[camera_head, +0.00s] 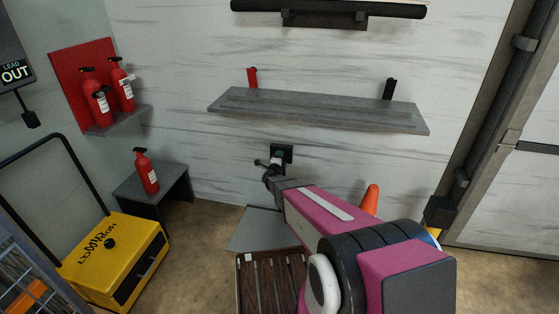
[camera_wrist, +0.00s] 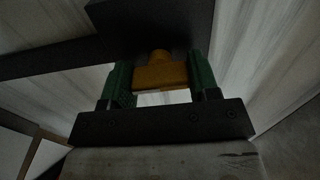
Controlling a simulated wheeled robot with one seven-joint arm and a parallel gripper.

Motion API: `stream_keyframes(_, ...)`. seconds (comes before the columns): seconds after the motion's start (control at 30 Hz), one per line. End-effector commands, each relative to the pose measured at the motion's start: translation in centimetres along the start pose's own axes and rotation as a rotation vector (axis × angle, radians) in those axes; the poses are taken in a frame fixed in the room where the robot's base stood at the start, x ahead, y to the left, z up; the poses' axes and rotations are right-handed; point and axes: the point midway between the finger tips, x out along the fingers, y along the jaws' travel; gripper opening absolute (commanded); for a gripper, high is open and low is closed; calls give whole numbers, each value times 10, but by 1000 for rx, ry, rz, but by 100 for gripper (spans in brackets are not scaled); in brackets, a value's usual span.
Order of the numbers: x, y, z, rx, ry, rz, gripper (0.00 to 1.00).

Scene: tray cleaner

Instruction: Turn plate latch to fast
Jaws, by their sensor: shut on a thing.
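In the wrist view, the two green fingers of my gripper (camera_wrist: 160,68) stand on either side of an orange-yellow latch piece (camera_wrist: 158,78) and are shut on it. A short round part joins this piece to a dark block (camera_wrist: 150,22) above it. In the head view, my gripper (camera_head: 271,170) reaches to a small black fitting (camera_head: 282,152) on the white wall, below the grey shelf. My pink arm hides part of the area in front, and the latch itself is too small to make out there. No marking for "fast" can be read.
A grey shelf (camera_head: 320,110) juts from the wall above my gripper, with a red clip and a black clip on it. A black side table (camera_head: 175,178) with a fire extinguisher (camera_head: 146,172) and a yellow cart (camera_head: 115,260) stand left. A brown slatted surface (camera_head: 268,283) lies below my arm.

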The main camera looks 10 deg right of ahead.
Motion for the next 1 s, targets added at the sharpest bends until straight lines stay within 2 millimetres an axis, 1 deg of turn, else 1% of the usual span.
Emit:
stream_keyframes(0.27,1,0,1,-5,-1,0,32)
stream_keyframes(0.3,1,0,1,-5,-1,0,62)
stream_keyframes(0.37,1,0,1,-4,-1,0,81)
stream_keyframes(0.67,0,0,0,-2,-1,0,81)
stream_keyframes(0.77,-4,0,0,-2,-1,0,81)
stream_keyframes(0.87,-12,-1,0,-2,-1,0,81)
stream_keyframes(1.0,-31,-1,0,-2,-2,0,81)
